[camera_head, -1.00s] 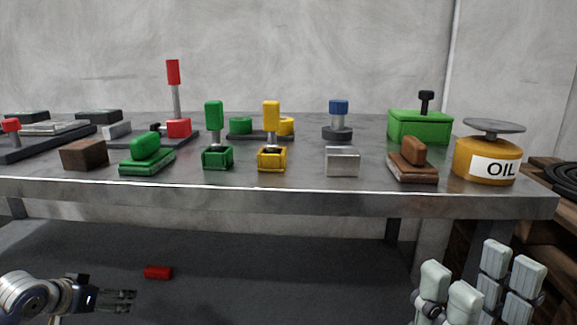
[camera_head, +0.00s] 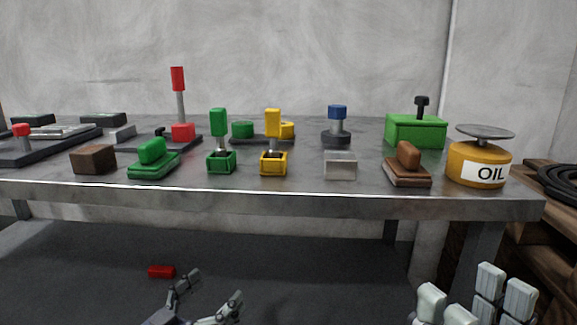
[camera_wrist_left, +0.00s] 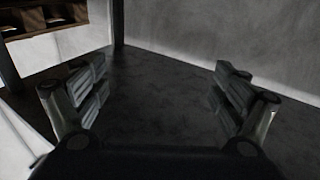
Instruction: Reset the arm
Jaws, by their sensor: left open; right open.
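My left gripper (camera_head: 208,296) is low in front of the table, at the bottom of the head view. Its fingers are spread open and empty, pointing up and to the right.
A metal table (camera_head: 300,203) holds several blocks and handled parts, a green box (camera_head: 415,131) and an oil can (camera_head: 477,163) at its right end. A red piece (camera_head: 161,271) lies beneath it. Wooden pallets (camera_head: 530,235) stand at the right.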

